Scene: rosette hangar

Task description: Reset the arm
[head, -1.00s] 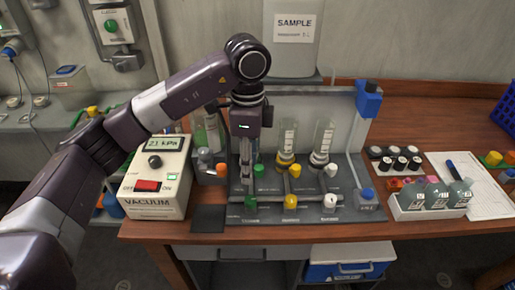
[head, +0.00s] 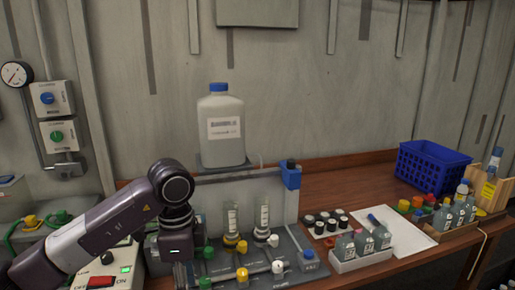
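My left arm comes in from the lower left and bends down at a round dark joint. My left gripper (head: 183,272) points down at the left end of the valve rig (head: 305,275), beside the green-capped valves (head: 207,250). Its fingertips are dark and close to the lower picture edge, so I cannot tell whether they are open or shut. Nothing clearly shows in its hold. My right gripper is not in view.
The vacuum box (head: 122,268) stands partly behind my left arm. A sample bottle (head: 221,128) stands above the rig. A white rack (head: 362,262) of bottles, a paper sheet (head: 405,236) and a blue crate (head: 433,168) are to the right. Bare wood lies behind them.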

